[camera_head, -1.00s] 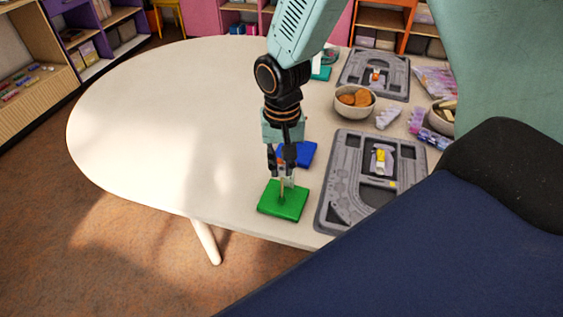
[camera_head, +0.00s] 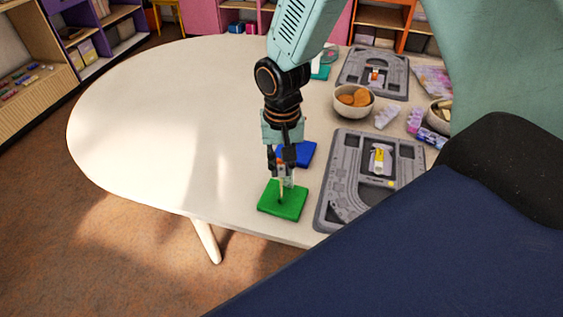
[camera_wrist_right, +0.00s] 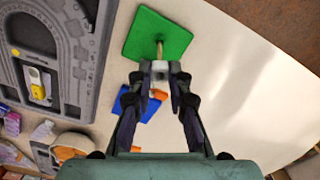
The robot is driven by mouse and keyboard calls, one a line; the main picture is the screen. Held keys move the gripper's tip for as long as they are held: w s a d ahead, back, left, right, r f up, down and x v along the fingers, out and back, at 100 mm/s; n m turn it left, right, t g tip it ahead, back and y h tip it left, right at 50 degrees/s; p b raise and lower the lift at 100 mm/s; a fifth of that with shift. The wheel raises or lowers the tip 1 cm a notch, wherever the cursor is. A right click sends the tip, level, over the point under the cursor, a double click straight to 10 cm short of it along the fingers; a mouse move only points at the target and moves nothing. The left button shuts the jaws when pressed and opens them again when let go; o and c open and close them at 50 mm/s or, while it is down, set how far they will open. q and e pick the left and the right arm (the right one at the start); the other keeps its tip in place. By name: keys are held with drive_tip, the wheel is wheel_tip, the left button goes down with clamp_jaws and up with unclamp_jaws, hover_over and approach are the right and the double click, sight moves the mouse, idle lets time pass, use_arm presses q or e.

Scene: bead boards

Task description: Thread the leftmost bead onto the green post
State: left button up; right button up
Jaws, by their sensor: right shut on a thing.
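The green board (camera_head: 295,204) lies near the table's front edge, with a thin wooden post (camera_head: 281,194) standing on it. My right gripper (camera_head: 283,172) points down just above this post. In the right wrist view its fingertips (camera_wrist_right: 160,78) are shut on a small pale grey bead (camera_wrist_right: 159,69). The green board (camera_wrist_right: 150,30) and post (camera_wrist_right: 160,48) show just beyond the bead. The post's tip meets the bead in that view; I cannot tell whether the bead is around it. My left gripper is not in view.
A blue board (camera_head: 306,152) lies just behind the green one, with orange pieces (camera_wrist_right: 158,95) near it. A grey track board (camera_head: 330,205) lies close to the right. A bowl (camera_head: 353,104) stands farther back. The table's left side is clear.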

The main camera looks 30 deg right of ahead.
sight(281, 174)
drive_tip(key=shift+f+b, duration=0.45)
drive_tip(key=shift+f, duration=1.25)
idle(1.3)
drive_tip(key=o, duration=0.7)
drive_tip(key=shift+r, duration=0.1)
wheel_tip(281, 174, up, 12)
drive_tip(key=shift+f, duration=0.1)
idle(0.4)
